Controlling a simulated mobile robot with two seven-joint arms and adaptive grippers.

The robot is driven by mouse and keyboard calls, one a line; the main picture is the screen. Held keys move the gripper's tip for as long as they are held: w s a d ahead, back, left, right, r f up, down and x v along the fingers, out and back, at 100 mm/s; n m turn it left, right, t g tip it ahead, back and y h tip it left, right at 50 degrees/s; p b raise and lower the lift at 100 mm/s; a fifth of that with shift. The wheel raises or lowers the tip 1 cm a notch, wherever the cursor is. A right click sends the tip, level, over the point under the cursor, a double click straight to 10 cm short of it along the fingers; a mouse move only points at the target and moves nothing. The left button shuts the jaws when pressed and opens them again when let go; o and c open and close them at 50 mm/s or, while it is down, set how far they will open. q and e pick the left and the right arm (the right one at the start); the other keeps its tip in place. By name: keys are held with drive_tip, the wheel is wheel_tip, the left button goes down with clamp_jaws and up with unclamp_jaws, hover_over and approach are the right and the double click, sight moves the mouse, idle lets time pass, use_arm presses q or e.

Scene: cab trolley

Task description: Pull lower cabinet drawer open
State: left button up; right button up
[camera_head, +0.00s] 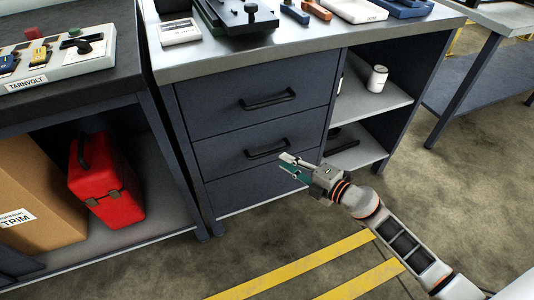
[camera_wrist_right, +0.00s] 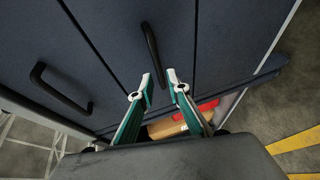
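The dark blue cabinet (camera_head: 255,78) has two shut drawers with black bar handles, above a plain lower panel. The lower handled drawer (camera_head: 215,153) has its handle (camera_head: 268,149) just beyond my right gripper (camera_head: 286,164). In the right wrist view, that handle (camera_wrist_right: 152,50) runs down toward the gap between my right fingertips (camera_wrist_right: 160,82), which are apart. The fingers look close to the handle's near end; contact cannot be told. The upper drawer's handle (camera_wrist_right: 58,90) shows at left there. My left gripper is not in view.
Open shelves (camera_head: 372,108) with a white can (camera_head: 377,78) adjoin the drawers at right. A red toolbox (camera_head: 104,182) and a cardboard box (camera_head: 38,195) sit under the left bench. The floor (camera_head: 250,255) before the cabinet is clear, with yellow stripes.

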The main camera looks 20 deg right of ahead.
sight(271, 153)
drive_tip(key=b+x, duration=0.1)
drive_tip(key=x, duration=0.6)
drive_tip(key=shift+w+a+b, duration=0.1)
drive_tip(key=shift+w+b, duration=0.1)
drive_tip(key=shift+b, duration=0.2)
drive_tip(key=shift+w, duration=0.1)
clamp_jaws()
